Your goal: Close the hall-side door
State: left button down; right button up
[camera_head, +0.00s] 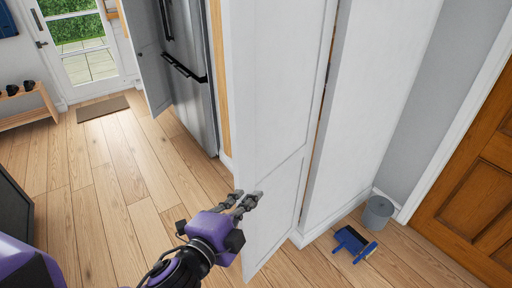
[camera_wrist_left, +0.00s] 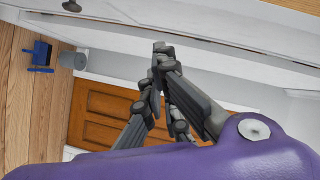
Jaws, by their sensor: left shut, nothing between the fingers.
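A tall white door panel (camera_head: 275,90) stands in the middle of the head view. A narrow dark gap shows along its right side, beside a white wall or cabinet side (camera_head: 375,100). I cannot tell from the picture alone whether this is the hall-side door. My left gripper (camera_head: 250,197) is at the panel's lower left part, fingers pointing toward its face; I cannot tell whether they touch it. In the left wrist view my left gripper (camera_wrist_left: 160,50) is shut and empty, below a pale panel edge. My right gripper is not in view.
A brown wooden door (camera_head: 475,200) is at the right. A grey bucket (camera_head: 377,214) and a blue dustpan (camera_head: 353,242) lie on the floor before it. A steel fridge (camera_head: 185,85), bench (camera_head: 28,100), mat (camera_head: 103,109) and glazed door (camera_head: 85,60) are behind.

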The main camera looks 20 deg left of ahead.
pick_arm(q)
notch_tip(320, 180, up, 8)
jog(key=m+t, duration=0.2)
jog(key=m, duration=0.2)
jog(key=w+a+p, duration=0.1)
jog(key=w+p, duration=0.1)
jog(key=w, duration=0.9)
jog(key=shift+w, duration=0.15)
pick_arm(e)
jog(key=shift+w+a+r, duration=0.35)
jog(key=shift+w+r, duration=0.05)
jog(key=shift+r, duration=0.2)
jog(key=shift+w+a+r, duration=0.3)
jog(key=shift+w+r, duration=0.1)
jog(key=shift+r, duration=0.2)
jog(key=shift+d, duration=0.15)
